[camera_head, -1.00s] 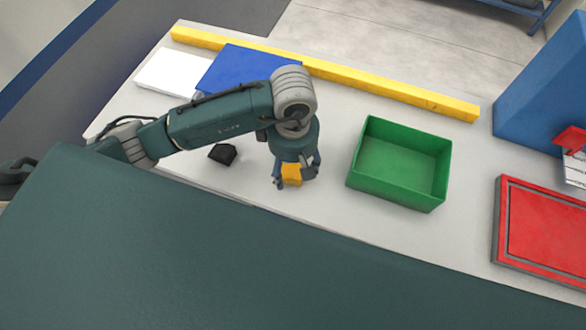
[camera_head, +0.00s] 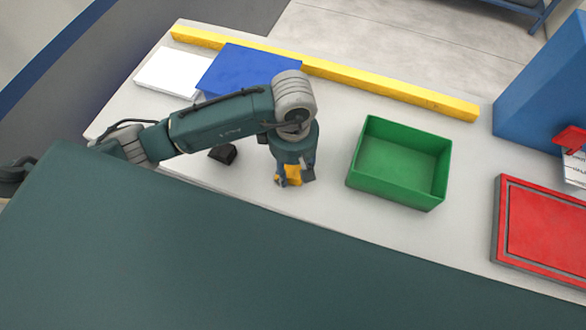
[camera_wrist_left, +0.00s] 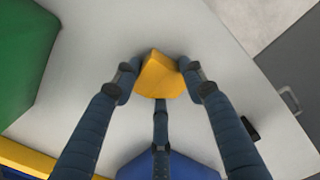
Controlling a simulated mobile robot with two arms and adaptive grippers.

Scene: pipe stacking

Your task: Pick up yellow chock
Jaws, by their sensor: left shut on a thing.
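The yellow chock (camera_head: 292,174) is at the front part of the white table, between the fingers of my left gripper (camera_head: 294,178). In the left wrist view the chock (camera_wrist_left: 160,76) sits between the fingertips of my left gripper (camera_wrist_left: 158,85), with fingers against its two sides and one below it in the picture. The gripper is shut on it. In the head view the fingers hide part of the chock, and I cannot tell whether it touches the table. My right gripper is not in view.
A green open box (camera_head: 397,181) stands right of the gripper. A black block (camera_head: 222,154) lies to its left. A blue panel (camera_head: 250,72), a white item (camera_head: 172,73) and a long yellow bar (camera_head: 390,88) lie behind. A red tray (camera_head: 540,240) is at the right.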

